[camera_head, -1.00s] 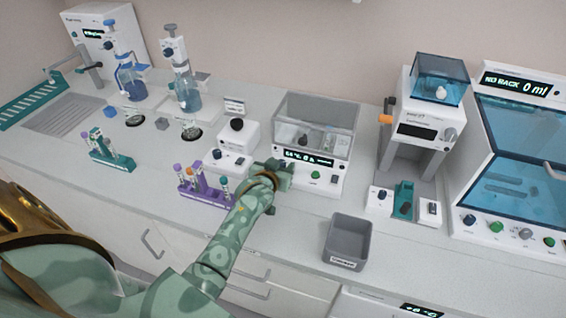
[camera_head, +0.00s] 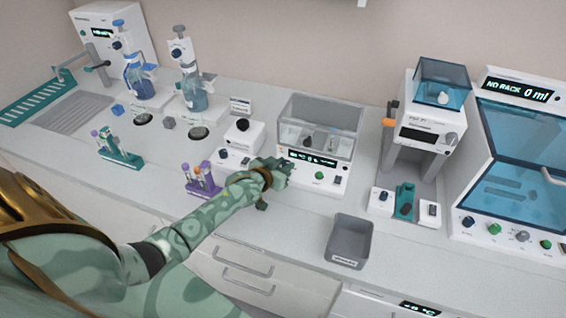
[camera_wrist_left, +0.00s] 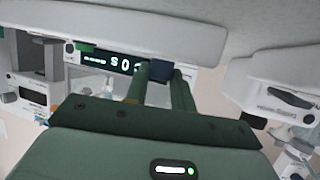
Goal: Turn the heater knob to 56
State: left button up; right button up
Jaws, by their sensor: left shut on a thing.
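The heater is a white box with a clear-walled grey bath (camera_head: 318,125) on top and a dark display (camera_head: 306,158) on its front. The digits are too small to read in the head view. In the left wrist view the display (camera_wrist_left: 112,64) is partly covered by my fingers, and I cannot read its full value. My left gripper (camera_head: 276,171) is at the left end of the heater's front. In the left wrist view its green fingers (camera_wrist_left: 162,76) are shut on the dark heater knob (camera_wrist_left: 160,68). The knob is hidden in the head view. My right gripper is not in view.
A green button (camera_head: 319,175) is right of my gripper on the heater front. A purple tube rack (camera_head: 203,186) stands close to my left forearm. A grey bin (camera_head: 349,241) is at the front right. A small white device (camera_head: 241,136) stands left of the heater.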

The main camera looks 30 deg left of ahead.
pick_arm(q)
jog(key=shift+r+h, duration=0.1)
jog(key=shift+h, duration=0.2)
jog(key=o, duration=1)
notch_tip(320, 180, up, 3)
jog(key=shift+w+r+p, duration=0.1)
jog(key=shift+p, duration=0.5)
jog(key=s+d+r+p, duration=0.1)
jog(key=s+d+r, duration=0.1)
jog(key=s+r, duration=0.1)
jog(key=s+d+r+p, duration=0.1)
jog(key=s+d+r, duration=0.2)
jog(key=s, duration=0.2)
jog(key=s+d+r+p, duration=0.2)
jog(key=s+r, duration=0.1)
jog(key=s, duration=0.1)
jog(key=shift+d+r, duration=0.2)
jog(key=shift+r, duration=0.1)
